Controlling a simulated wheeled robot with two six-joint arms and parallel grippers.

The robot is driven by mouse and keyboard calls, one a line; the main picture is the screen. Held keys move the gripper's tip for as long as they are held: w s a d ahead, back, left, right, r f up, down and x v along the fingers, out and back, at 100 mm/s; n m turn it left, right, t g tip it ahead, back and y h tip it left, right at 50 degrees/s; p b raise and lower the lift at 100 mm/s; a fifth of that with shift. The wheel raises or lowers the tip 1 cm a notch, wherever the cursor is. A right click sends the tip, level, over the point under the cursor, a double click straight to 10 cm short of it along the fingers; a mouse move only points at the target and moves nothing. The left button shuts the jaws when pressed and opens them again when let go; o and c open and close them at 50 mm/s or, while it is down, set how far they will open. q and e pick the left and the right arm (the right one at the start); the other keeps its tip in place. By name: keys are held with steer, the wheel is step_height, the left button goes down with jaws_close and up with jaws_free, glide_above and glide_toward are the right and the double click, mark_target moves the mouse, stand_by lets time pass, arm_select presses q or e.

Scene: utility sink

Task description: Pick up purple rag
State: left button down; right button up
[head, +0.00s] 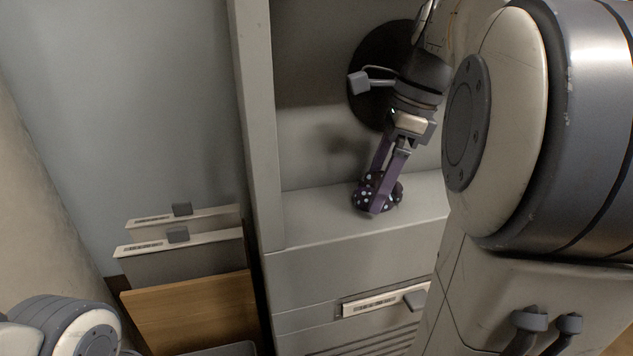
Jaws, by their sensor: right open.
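The purple rag (395,194) is a small, crumpled, dark purple cloth with white dots. It lies on the grey ledge (320,222) in the head view. My right gripper (372,195) reaches down to it from the upper right. Its two purple fingers are open, with their tips at the rag and overlapping it in the picture. The fingers hide part of the rag, and I cannot tell whether they touch it. My left gripper is out of view.
A grey upright post (255,120) stands left of the ledge. A dark round fitting (362,100) with a grey-ended handle (358,84) is on the wall behind my right gripper. A wooden board (195,315) and labelled panels (180,245) stand at lower left.

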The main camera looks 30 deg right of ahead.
steer(key=c, duration=1.4)
steer(key=shift+o, duration=0.2)
steer(key=shift+r, duration=0.15)
